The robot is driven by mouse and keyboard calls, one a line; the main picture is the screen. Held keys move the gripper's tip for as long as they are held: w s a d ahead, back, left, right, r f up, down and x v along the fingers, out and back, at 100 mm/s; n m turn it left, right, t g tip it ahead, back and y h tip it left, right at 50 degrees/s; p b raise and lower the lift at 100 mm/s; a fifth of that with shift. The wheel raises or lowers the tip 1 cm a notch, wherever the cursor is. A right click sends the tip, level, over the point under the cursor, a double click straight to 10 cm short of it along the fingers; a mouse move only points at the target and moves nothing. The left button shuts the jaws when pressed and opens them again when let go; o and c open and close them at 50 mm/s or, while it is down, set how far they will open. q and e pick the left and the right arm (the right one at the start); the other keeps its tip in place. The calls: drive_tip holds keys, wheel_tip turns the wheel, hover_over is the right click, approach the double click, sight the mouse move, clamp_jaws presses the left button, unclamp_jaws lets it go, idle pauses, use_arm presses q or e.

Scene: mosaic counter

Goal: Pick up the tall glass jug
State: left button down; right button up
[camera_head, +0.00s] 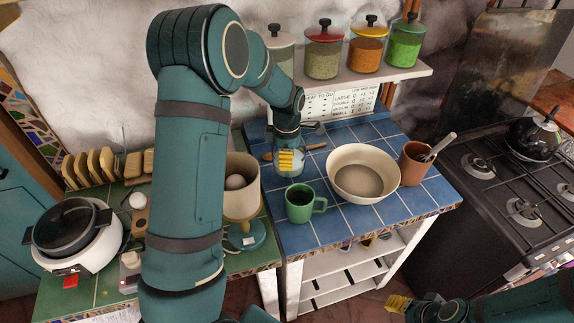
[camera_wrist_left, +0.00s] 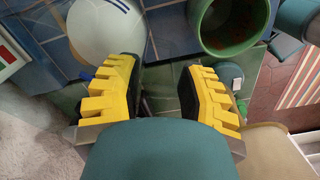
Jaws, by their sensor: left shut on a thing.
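The glass jug (camera_head: 292,169) stands on the blue-tiled counter, largely hidden behind my left gripper (camera_head: 290,160) in the head view. In the left wrist view, a pale rounded vessel with blue stripes (camera_wrist_left: 106,32), apparently the jug, is beyond the left finger. My left gripper's yellow fingers (camera_wrist_left: 158,95) are around part of it; the grasped part is hard to make out between them. My right gripper (camera_head: 398,304) is low at the bottom right, away from the counter, and its finger gap is unclear.
A green mug (camera_head: 299,203) stands just in front of the jug; it also shows in the left wrist view (camera_wrist_left: 230,22). A cream bowl (camera_head: 362,174) and brown utensil pot (camera_head: 415,164) stand to the right. A shelf with jars (camera_head: 365,76) hangs above.

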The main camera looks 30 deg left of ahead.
use_arm(q)
drive_tip(key=r, duration=0.8)
drive_tip(key=shift+s+d, duration=0.25)
drive_tip(key=shift+d, duration=0.1)
drive_tip(key=s+d+b, duration=0.1)
drive_tip(key=s+d, duration=1)
drive_tip(key=d, duration=0.2)
drive_tip(key=shift+s+f, duration=0.1)
drive_tip(key=shift+f, duration=0.05)
drive_tip(key=c, duration=1.4)
unclamp_jaws()
clamp_jaws()
